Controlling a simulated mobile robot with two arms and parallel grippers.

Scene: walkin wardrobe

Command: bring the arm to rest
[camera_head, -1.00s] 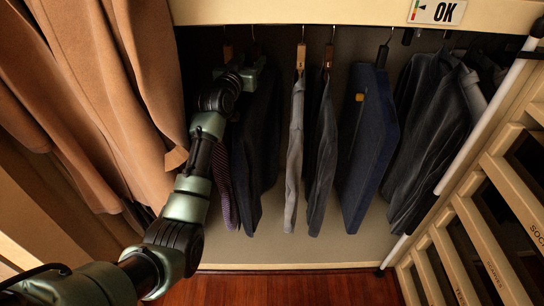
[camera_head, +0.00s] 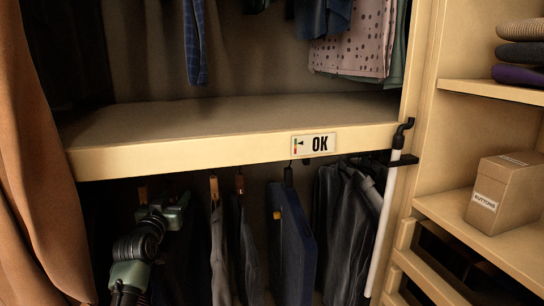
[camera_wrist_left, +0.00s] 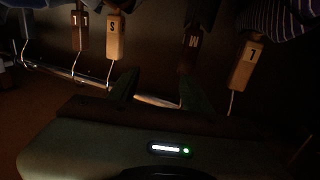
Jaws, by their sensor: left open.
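My left arm reaches up from the bottom left in the head view. My left gripper (camera_head: 163,207) is at the lower hanging space, just under the shelf edge and beside the hung garments. In the dim left wrist view its two dark fingers (camera_wrist_left: 158,92) stand apart, with a stretch of metal rail (camera_wrist_left: 62,74) showing between them. Nothing is visibly held. Wooden hanger tags with letters (camera_wrist_left: 115,37) hang near the fingers, one at the right (camera_wrist_left: 246,62). My right gripper does not show.
Grey trousers (camera_head: 219,250), a navy garment bag (camera_head: 291,245) and dark clothes hang to the right. A white pole (camera_head: 384,230) and a "BUTTONS" box (camera_head: 504,192) are farther right. A tan coat (camera_head: 35,170) hangs left.

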